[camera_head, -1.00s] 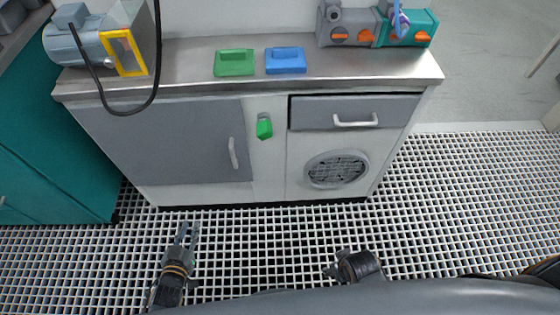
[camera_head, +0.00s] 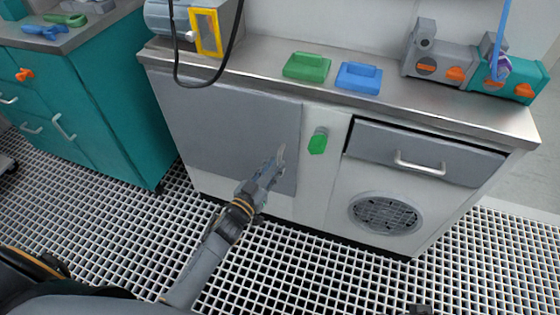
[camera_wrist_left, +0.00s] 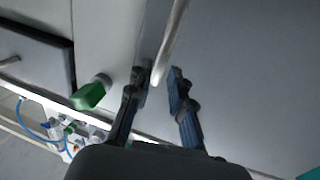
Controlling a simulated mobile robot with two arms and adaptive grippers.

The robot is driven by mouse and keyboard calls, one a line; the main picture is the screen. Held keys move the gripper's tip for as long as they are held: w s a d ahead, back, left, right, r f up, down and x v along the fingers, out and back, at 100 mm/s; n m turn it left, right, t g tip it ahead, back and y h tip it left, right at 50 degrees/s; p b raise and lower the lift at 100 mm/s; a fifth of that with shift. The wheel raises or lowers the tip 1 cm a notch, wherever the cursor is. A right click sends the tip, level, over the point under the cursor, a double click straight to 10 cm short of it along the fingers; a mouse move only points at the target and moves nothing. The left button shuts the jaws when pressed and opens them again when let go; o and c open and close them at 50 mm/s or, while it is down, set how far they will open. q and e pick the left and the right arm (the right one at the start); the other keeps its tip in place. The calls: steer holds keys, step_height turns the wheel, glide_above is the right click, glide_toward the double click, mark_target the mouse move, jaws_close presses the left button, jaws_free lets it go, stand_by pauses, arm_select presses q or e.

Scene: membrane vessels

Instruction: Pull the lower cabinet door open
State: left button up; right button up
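The lower cabinet door (camera_head: 215,120) is a grey panel under the counter's left half and looks closed. Its pale bar handle (camera_head: 281,153) is near the door's right edge, partly hidden by my left gripper (camera_head: 273,166). In the left wrist view, the handle (camera_wrist_left: 169,45) runs down to between the two fingertips of my left gripper (camera_wrist_left: 160,80). The fingers stand apart, with a gap visible beside the handle, so the gripper is open. Only a dark bit of my right gripper (camera_head: 420,310) shows at the bottom edge; its fingers cannot be made out.
A green-ended fitting (camera_head: 318,142) sticks out right of the door. A closed drawer (camera_head: 425,152) sits above a round vent (camera_head: 385,213). Green (camera_head: 307,66) and blue (camera_head: 358,77) blocks lie on the counter. A teal cabinet (camera_head: 115,100) stands at left. The grid floor in front is clear.

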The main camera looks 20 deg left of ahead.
mark_target(280, 160)
arm_select(q)
steer(key=shift+x, duration=1.75)
arm_select(e)
steer(key=shift+v, duration=1.25)
steer(key=shift+d, duration=0.1)
arm_select(q)
jaws_close()
